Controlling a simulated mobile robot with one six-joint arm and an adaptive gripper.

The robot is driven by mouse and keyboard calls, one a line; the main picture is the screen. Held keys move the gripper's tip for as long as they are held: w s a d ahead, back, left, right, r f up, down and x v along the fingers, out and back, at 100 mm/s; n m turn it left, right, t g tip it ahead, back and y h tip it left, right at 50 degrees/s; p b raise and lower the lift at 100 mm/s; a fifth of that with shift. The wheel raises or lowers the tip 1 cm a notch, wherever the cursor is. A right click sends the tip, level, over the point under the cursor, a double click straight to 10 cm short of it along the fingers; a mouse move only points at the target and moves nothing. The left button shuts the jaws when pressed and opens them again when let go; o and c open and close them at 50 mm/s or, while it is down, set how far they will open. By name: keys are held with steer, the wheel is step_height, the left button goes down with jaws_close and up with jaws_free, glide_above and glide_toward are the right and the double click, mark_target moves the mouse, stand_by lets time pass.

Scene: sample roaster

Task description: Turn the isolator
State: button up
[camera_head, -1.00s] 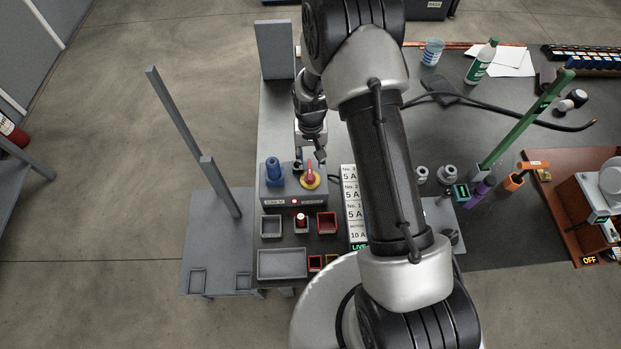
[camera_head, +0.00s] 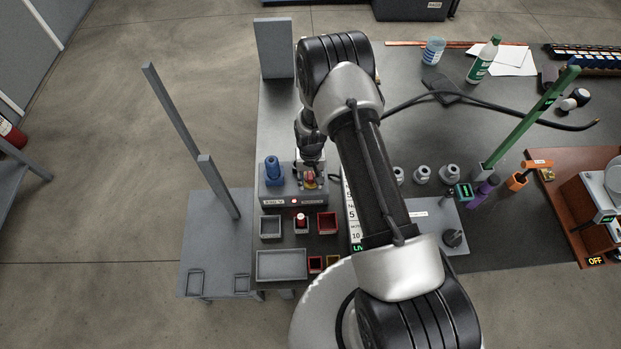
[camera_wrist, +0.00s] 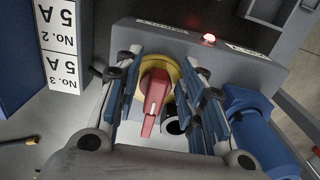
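The isolator is a red handle (camera_wrist: 153,98) on a yellow disc (camera_wrist: 172,72), mounted on a grey box (camera_wrist: 228,68). In the head view the box (camera_head: 280,198) stands on the bench, and the handle (camera_head: 309,181) is partly hidden under my gripper. My gripper (camera_wrist: 158,66) is open and is over the isolator, with one finger on each side of the red handle. In the wrist view gaps show between the fingers and the handle. The handle points toward the bottom of the wrist view, slightly left.
A blue connector (camera_head: 272,170) stands on the box beside the isolator, close to my gripper in the wrist view (camera_wrist: 255,115). A red lamp (camera_wrist: 208,39) glows on the box front. Small trays (camera_head: 282,265) lie in front; a label board (camera_wrist: 61,45) stands beside it.

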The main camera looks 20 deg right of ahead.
steer(key=shift+c, duration=0.2)
jaws_close()
